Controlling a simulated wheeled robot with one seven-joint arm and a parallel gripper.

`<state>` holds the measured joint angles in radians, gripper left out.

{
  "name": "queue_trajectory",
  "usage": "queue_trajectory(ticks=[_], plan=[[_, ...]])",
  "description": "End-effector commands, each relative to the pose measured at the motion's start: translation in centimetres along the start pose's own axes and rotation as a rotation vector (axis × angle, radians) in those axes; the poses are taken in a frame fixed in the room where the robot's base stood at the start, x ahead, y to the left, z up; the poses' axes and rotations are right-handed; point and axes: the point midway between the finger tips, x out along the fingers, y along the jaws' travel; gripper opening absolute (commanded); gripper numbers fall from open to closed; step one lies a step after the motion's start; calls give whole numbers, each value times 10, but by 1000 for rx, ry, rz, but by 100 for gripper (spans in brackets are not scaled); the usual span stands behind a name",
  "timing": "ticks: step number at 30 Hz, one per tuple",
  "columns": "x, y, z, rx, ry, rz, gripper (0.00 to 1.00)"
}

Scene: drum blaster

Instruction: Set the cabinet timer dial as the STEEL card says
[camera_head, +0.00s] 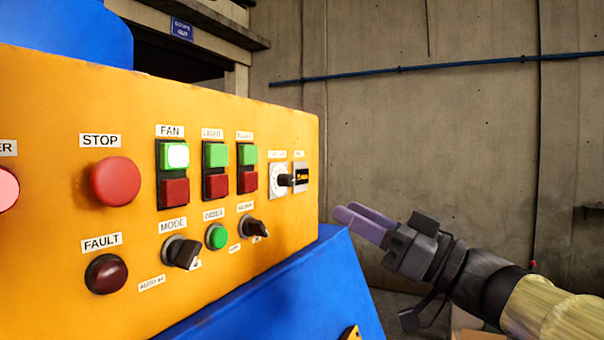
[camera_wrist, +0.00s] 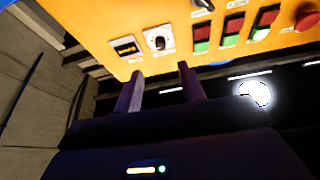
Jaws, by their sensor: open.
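The timer dial (camera_head: 284,180) is a dark knob on a round white scale plate, near the right end of the yellow panel (camera_head: 130,100). The dial (camera_wrist: 158,42) also shows in the wrist view, ahead of my fingers and near the top. Its exact setting is too small to read. My gripper (camera_head: 364,222) has two purple fingers, open and empty, to the right of the panel and apart from it. In the wrist view my gripper (camera_wrist: 160,82) has its fingers spread below the dial. I cannot make out a STEEL card in either view.
A small dark display (camera_head: 301,178) sits right of the dial. Paired green and red buttons, a lit FAN button (camera_head: 175,156), a red STOP button (camera_head: 115,181), a MODE knob (camera_head: 181,252) and another black knob (camera_head: 255,227) share the panel. A blue housing (camera_head: 300,290) slopes below it.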

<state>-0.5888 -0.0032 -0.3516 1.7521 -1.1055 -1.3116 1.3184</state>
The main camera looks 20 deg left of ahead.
Motion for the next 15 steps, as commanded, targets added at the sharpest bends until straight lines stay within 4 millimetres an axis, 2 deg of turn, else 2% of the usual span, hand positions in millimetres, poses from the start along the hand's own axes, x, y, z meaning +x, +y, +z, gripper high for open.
queue_trajectory(ticks=[3, 15], plan=[[24, -1, -4, 2, -1, -3, 40], [90, -1, -3, 1, -1, -1, 40]])
